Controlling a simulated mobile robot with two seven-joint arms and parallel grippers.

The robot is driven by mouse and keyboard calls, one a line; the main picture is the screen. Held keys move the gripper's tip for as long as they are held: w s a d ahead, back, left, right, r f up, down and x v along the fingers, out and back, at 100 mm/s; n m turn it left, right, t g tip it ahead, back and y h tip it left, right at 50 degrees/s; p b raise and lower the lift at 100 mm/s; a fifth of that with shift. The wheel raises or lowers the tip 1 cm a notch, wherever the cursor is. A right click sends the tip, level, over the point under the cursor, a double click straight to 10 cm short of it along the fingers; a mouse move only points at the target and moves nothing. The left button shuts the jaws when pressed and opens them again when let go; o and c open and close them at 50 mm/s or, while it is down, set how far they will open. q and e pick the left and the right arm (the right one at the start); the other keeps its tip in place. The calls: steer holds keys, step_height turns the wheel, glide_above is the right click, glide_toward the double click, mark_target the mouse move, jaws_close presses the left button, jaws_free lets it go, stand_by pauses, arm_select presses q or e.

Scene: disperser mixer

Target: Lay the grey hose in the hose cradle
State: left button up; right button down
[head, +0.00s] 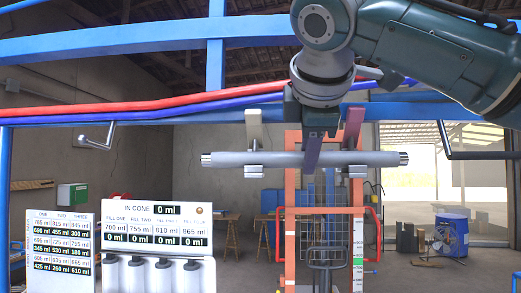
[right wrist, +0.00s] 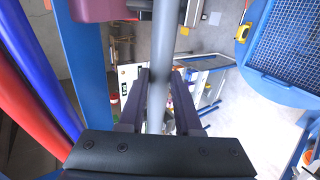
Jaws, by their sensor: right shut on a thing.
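The grey hose (head: 225,159) is a straight, level tube with metal ends. My right gripper (head: 313,152) reaches down from above and is shut on it near its middle. In the right wrist view the hose (right wrist: 156,95) runs between the two dark fingers (right wrist: 160,100). The hose cradle shows as two brackets, a cream one (head: 254,128) and a dull red one (head: 353,126), with grey feet below the tube. The hose crosses both brackets. I cannot tell whether it rests on them or is held just clear. My left gripper is not in view.
A red hose (head: 150,107) and a blue hose (head: 150,119) run along a blue beam above. An orange frame (head: 291,215) stands below the grey hose. White display boards (head: 157,222) stand at lower left. Hooked handles (head: 98,140) hang at both sides.

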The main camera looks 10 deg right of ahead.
steer(key=shift+f, duration=0.25)
steer(key=c, duration=0.5)
jaws_free()
steer(key=p+v, duration=0.3)
steer(key=v, duration=0.6)
steer(key=s+a+f+m+g+y, duration=0.2)
steer(key=s+a+f, duration=0.15)
steer(key=f, duration=0.65)
steer(key=s+a+f+m+g+y, duration=0.25)
steer(key=s+f, duration=0.25)
steer(key=f, duration=0.5)
steer(key=s+d+f+m+g, duration=0.1)
steer(key=s+d+f+m, duration=0.1)
steer(key=s, duration=0.4)
steer(key=s+d+f+m+g, duration=0.1)
steer(key=s+d+f+m, duration=0.2)
steer(key=s+f, duration=0.3)
steer(key=s+d+f+m+g+h, duration=0.1)
steer(key=s+d+f+m, duration=0.2)
steer(key=s+f, duration=0.3)
steer(key=shift+s+d+f, duration=0.25)
steer(key=shift+s+d, duration=0.25)
steer(key=shift+d, duration=0.2)
